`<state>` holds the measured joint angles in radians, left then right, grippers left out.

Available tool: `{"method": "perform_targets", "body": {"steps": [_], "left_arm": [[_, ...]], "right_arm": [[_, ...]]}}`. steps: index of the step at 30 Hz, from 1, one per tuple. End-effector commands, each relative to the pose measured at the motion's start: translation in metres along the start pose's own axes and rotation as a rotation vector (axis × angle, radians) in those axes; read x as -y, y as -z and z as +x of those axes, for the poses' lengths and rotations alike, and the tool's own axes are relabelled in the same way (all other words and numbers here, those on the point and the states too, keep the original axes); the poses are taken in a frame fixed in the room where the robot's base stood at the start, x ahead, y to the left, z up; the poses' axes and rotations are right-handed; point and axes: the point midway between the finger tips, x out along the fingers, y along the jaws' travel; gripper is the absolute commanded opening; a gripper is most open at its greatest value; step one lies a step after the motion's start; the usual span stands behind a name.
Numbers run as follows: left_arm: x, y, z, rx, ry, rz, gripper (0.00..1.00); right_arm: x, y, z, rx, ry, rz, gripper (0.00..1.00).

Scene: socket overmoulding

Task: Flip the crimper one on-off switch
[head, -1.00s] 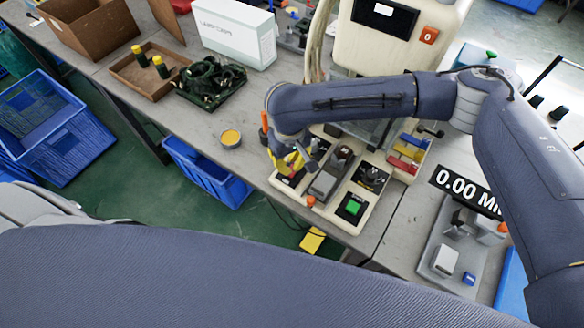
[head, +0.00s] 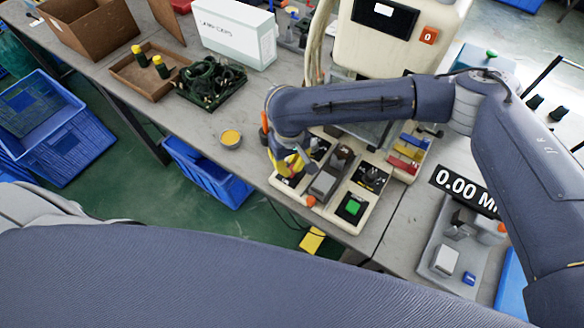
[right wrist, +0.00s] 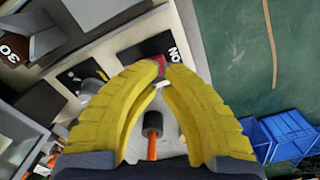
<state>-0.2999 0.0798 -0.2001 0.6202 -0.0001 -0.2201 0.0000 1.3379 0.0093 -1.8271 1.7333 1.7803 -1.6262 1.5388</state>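In the head view my right gripper (head: 291,168) points down at the left end of the cream crimper panel (head: 372,215). In the right wrist view its yellow fingers (right wrist: 165,68) come together at the tips, with only a narrow gap and nothing clearly held. The tips are over a red switch (right wrist: 157,60) on a black plate beside an "ON" label. They partly cover the switch, so I cannot tell whether they touch it or which way it is set. My left gripper is not in view.
A green button (head: 353,207) and an orange knob (head: 311,201) are on the crimper panels. A tray of dark cables (head: 210,84) lies farther back. Blue crates (head: 207,172) stand below the table edge.

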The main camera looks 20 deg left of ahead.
Motion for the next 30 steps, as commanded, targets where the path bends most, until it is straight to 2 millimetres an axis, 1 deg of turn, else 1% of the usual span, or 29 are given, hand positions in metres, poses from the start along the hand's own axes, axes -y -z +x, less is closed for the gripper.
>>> {"method": "perform_targets", "body": {"steps": [30], "left_arm": [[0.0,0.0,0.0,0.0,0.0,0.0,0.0]], "right_arm": [[0.0,0.0,0.013,0.0,-0.001,-0.001,0.0]]}}
